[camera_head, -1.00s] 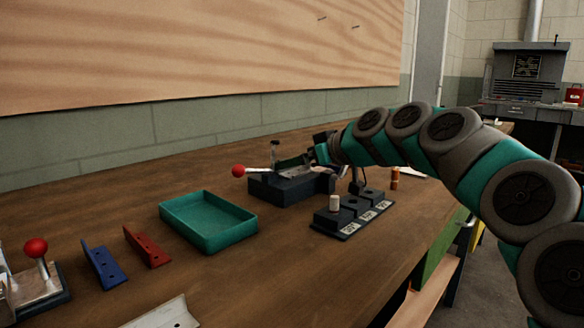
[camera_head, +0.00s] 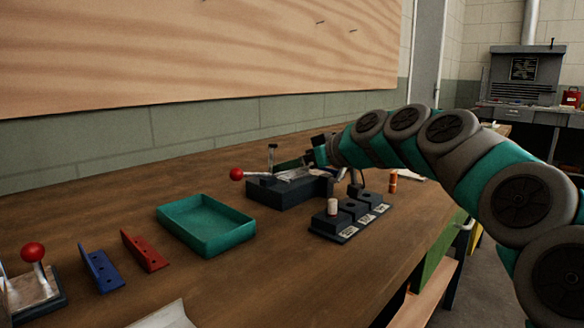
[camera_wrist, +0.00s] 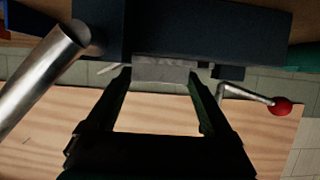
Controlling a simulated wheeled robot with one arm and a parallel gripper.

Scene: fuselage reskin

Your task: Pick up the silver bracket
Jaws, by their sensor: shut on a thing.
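The silver bracket (camera_wrist: 160,71) is a grey metal piece against the dark blue fixture block (camera_wrist: 210,30) in the wrist view. My gripper (camera_wrist: 160,76) has its two fingertips at either side of the bracket and is shut on it. In the head view my gripper (camera_head: 305,160) is low over the fixture block (camera_head: 290,193), at its back right. The bracket is small and partly hidden there, so I cannot tell whether it touches the block.
A red-knobbed lever (camera_head: 237,174) sticks out left of the block. A teal tray (camera_head: 205,238), a red bracket (camera_head: 144,251) and a blue bracket (camera_head: 101,268) lie to the left. A labelled block stand (camera_head: 349,216) with a white cylinder is in front.

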